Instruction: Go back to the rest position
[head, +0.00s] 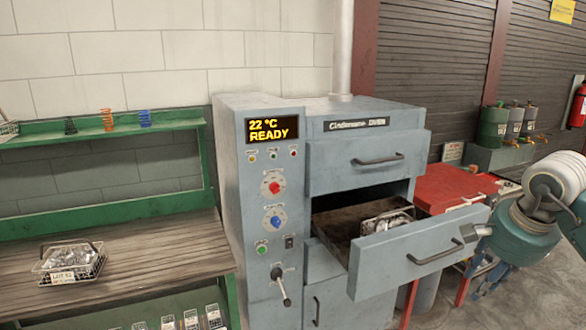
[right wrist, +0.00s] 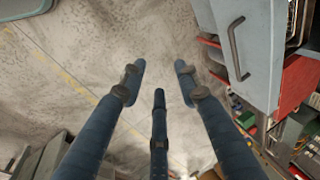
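The grey-blue oven (head: 270,170) stands mid-view in the head view, its display reading 22 °C READY. Its middle drawer (head: 400,258) is pulled open, and a wire basket (head: 388,221) of metal parts sits inside. My right gripper (head: 472,232) is at the right, close to the drawer's handle end. In the right wrist view its three dark fingers (right wrist: 158,85) are spread, with nothing between them and floor below. The drawer handle (right wrist: 235,48) is to their right, apart from them. My left gripper is not in view.
A wooden bench (head: 130,265) at left holds another wire basket (head: 70,264) labelled LOT 52, with coloured springs on the shelf above. Open floor shows in the right wrist view.

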